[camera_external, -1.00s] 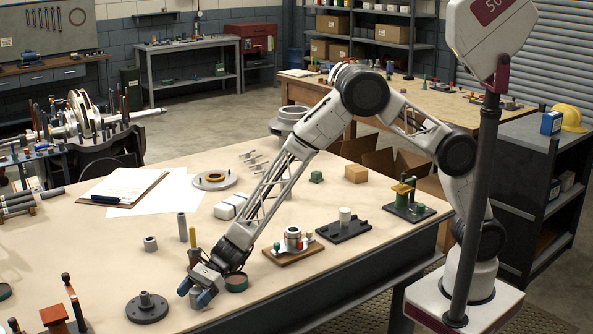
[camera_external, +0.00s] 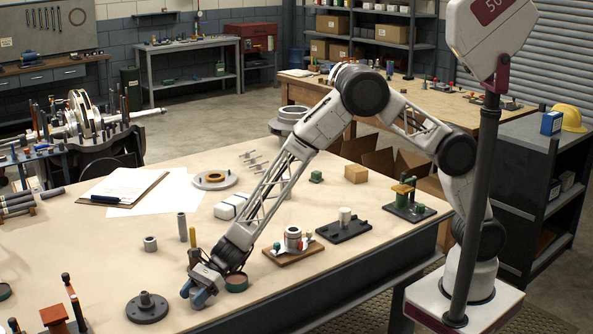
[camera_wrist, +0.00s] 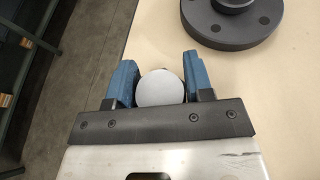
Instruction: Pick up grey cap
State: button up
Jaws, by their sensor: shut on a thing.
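The grey cap (camera_wrist: 160,88) shows in the wrist view as a round, light grey disc between the two blue fingers. My gripper (camera_wrist: 160,82) is shut on it, with one finger at each side. In the external view my gripper (camera_external: 198,298) is low over the front edge of the table, right of a dark flange. The cap is hidden there by the fingers. I cannot tell whether the cap touches the table.
The dark flange (camera_external: 147,307) stands left of my gripper, and also shows in the wrist view (camera_wrist: 235,18). A yellow-topped post (camera_external: 193,238) and grey cylinders (camera_external: 150,244) stand behind. The table's front edge is near.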

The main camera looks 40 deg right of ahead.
aim_at(195, 292)
jog(key=shift+r, duration=0.25)
jog(key=shift+r, duration=0.55)
jog(key=shift+s+d+r, duration=0.1)
jog(key=shift+d+r, duration=0.1)
jog(key=shift+r, duration=0.35)
jog(key=shift+s+d+r, duration=0.1)
jog(key=shift+d+r, duration=0.05)
jog(key=shift+r, duration=0.35)
jog(key=s+d, duration=0.2)
jog(key=d, duration=0.2)
jog(key=s+d+r, duration=0.1)
jog(key=s+d, duration=0.1)
jog(key=d, duration=0.3)
jog(key=s+d, duration=0.2)
jog(key=d, duration=0.2)
jog(key=shift+s+d+r, duration=0.1)
jog(key=shift+d+r, duration=0.05)
jog(key=shift+d, duration=0.25)
